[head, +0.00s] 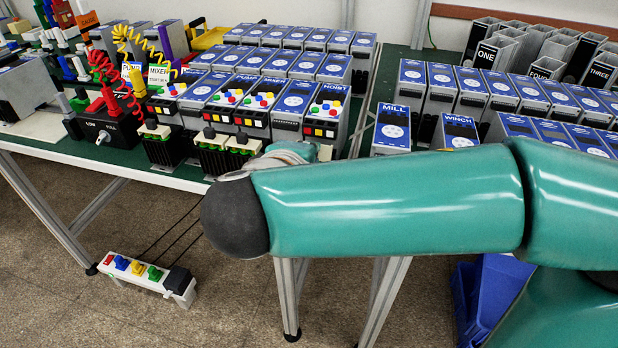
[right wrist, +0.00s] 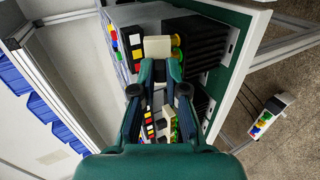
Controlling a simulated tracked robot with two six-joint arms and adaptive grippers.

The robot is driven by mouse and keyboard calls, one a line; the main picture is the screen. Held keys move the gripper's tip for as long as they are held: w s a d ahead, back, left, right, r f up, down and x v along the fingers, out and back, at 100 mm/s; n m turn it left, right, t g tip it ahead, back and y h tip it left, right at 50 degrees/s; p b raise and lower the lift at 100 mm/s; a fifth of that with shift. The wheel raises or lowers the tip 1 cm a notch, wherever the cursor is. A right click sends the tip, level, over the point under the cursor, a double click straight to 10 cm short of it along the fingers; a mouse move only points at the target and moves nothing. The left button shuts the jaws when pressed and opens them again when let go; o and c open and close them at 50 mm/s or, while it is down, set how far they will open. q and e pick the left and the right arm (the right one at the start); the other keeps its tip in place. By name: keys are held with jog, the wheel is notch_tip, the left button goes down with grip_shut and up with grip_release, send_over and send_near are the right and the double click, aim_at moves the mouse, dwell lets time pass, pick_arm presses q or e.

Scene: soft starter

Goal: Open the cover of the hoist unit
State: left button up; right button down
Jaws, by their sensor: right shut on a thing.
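The hoist unit (head: 327,110) stands at the right end of the front row on the bench, with a blue top label and coloured buttons on its face. A small cream cover (head: 325,152) shows low on its front, just above my right arm. My right gripper is mostly hidden behind its arm in the head view. In the right wrist view my right gripper (right wrist: 159,70) has its fingertips closed on the cream cover (right wrist: 157,47), which appears in front of the unit. Whether the cover has swung away from the unit, I cannot tell. My left gripper is not in view.
Left of the hoist unit stand similar units, two with black ribbed fronts and cream terminals (head: 242,143). MILL (head: 391,130) and WINCH (head: 457,133) units stand to the right. A blue bin (head: 490,285) is at lower right.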

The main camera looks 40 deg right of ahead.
jog(key=shift+s+a+f+t+h+b, duration=0.15)
jog(key=shift+f+t+h+b, duration=0.3)
jog(key=shift+t+h+b, duration=1.25)
jog(key=shift+s+a+f+t+h+b, duration=0.2)
jog(key=shift+f+h+b, duration=0.3)
jog(key=shift+b, duration=2.45)
jog(key=shift+s+a+f+t+h+b, duration=0.1)
jog(key=shift+f+t+h+b, duration=0.35)
jog(key=shift+t+h+b, duration=1.25)
jog(key=shift+g+y+b, duration=0.5)
jog(key=shift+g+b, duration=0.15)
jog(key=shift+g, duration=0.25)
jog(key=c, duration=1.5)
grip_release()
jog(key=shift+r, duration=0.2)
notch_tip(320, 180, up, 10)
jog(key=shift+f, duration=0.1)
jog(key=shift+w, duration=0.1)
